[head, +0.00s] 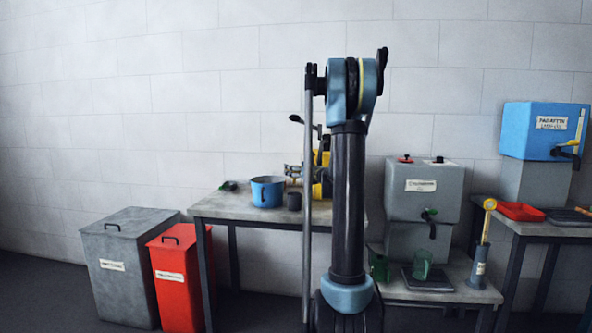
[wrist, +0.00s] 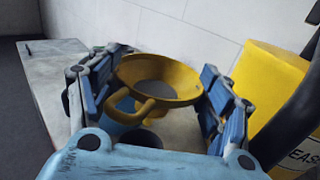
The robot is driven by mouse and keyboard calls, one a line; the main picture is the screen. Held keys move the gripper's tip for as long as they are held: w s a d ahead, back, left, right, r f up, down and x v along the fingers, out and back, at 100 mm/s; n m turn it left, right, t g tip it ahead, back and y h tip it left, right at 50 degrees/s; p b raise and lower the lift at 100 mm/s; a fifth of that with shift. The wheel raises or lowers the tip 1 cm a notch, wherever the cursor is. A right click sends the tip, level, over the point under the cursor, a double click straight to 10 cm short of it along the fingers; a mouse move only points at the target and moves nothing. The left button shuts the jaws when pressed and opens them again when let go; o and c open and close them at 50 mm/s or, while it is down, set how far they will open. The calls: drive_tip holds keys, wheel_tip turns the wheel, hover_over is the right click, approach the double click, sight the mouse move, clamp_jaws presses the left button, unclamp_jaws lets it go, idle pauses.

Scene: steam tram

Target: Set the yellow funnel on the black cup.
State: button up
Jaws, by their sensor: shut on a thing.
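The yellow funnel (wrist: 182,82) is between the fingers of my gripper (wrist: 158,85) in the wrist view, wide mouth up, with its looped handle toward the camera. My gripper is shut on it. In the head view my gripper (head: 293,173) is above the black cup (head: 294,201), which stands upright on the left table. A dark round shape (wrist: 143,139) shows below the funnel in the wrist view, probably the cup. The funnel's lower end is hidden, so I cannot tell whether it touches the cup.
A blue pot (head: 267,192) stands just left of the cup on the table (head: 225,207). A yellow container (wrist: 272,90) stands close on the right in the wrist view. A small green item (head: 229,186) lies at the table's back left. My arm hides the table's right part.

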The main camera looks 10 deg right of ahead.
drive_tip(key=shift+f, duration=2.35)
drive_tip(key=shift+s+r, duration=0.1)
drive_tip(key=shift+s, duration=0.15)
drive_tip(key=shift+f, duration=2.75)
idle(0.6)
drive_tip(key=o, duration=1.1)
drive_tip(key=shift+o, duration=0.2)
drive_tip(key=shift+s+d+r, duration=0.1)
drive_tip(key=shift+s+d, duration=0.05)
drive_tip(key=shift+s, duration=0.05)
drive_tip(key=shift+r+v, duration=0.2)
drive_tip(key=shift+v, duration=0.55)
drive_tip(key=shift+r+v, duration=0.15)
drive_tip(key=shift+v, duration=0.65)
